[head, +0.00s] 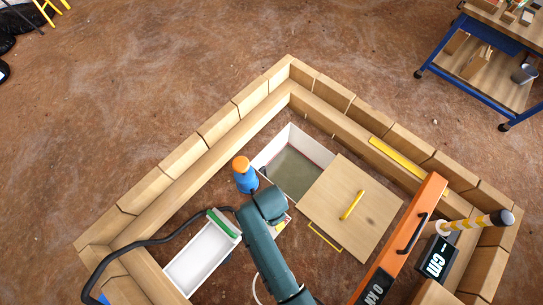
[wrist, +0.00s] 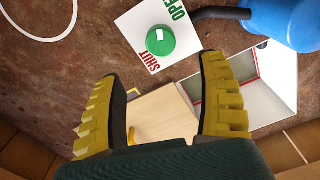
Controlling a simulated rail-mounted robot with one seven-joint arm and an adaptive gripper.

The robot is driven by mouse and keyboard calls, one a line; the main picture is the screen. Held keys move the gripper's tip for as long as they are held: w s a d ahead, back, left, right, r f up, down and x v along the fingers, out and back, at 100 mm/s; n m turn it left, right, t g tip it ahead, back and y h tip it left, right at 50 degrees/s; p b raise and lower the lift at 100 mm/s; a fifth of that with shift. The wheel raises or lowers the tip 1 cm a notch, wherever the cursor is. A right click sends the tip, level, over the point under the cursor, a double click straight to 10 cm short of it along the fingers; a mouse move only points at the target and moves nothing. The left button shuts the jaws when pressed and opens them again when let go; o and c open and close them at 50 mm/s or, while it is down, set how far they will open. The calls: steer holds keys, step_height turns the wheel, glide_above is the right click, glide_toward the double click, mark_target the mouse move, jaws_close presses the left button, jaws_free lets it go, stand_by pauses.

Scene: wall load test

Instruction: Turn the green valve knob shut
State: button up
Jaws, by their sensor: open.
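The green valve knob (wrist: 162,46) sits on a white plate (wrist: 130,22) in the wrist view. A small white mark shows on the knob, above its middle. Red SHUT lettering is below left of the knob and green OPEN lettering is above right. My gripper (wrist: 161,68) is open and empty. Its yellow fingers stand wide apart, with the knob beyond their tips and between their lines; I see no contact. In the head view my arm covers the knob, and only a corner of the plate (head: 284,222) shows.
A blue bottle (head: 246,183) with an orange cap stands close to my arm; a black hose runs beside it. An open white-walled pit (head: 298,163), a wooden lid (head: 372,208) with a yellow handle, a white tray (head: 202,258) and an orange beam (head: 408,229) surround the spot.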

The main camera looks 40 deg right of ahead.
step_height(320, 180, down, 11)
steer(key=b, duration=0.5)
steer(key=shift+f+b, duration=0.1)
steer(key=shift+b, duration=0.2)
steer(key=c, duration=1.2)
